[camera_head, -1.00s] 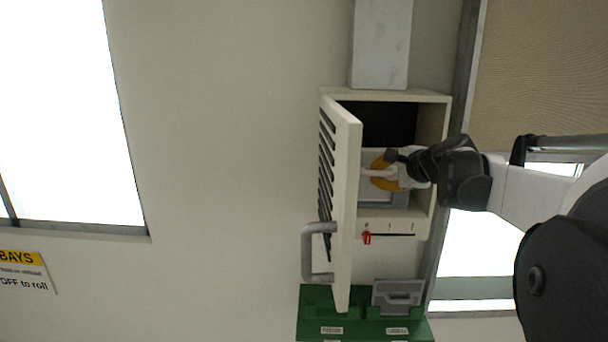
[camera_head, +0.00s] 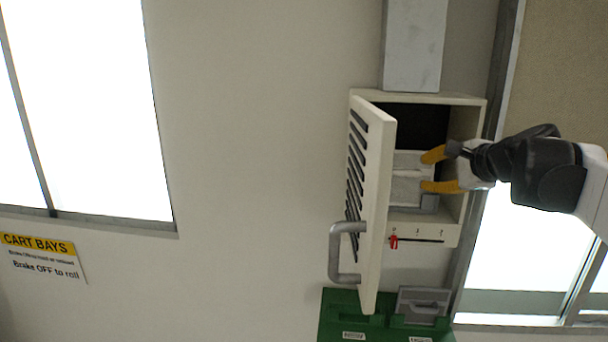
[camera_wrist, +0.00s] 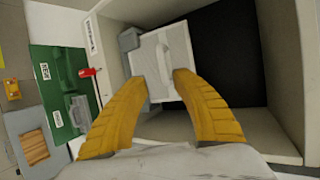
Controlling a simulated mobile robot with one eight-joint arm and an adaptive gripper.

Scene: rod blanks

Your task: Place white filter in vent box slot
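The white filter (camera_head: 405,178), a flat panel with a raised ridge, is inside the open vent box (camera_head: 474,101). It also shows in the wrist view (camera_wrist: 176,52), beside a grey bracket (camera_wrist: 129,39). I cannot tell if it is fully seated in the slot. My gripper (camera_head: 426,171) is at the box opening with its yellow fingers spread apart. Nothing is held.
The slatted door (camera_head: 376,205) with its grey handle (camera_head: 337,255) stands open left of my gripper. A red pointer (camera_head: 394,242) is on the box's lower edge. A green case (camera_head: 340,312) with a grey panel (camera_head: 424,304) is below. A duct (camera_head: 413,45) is above.

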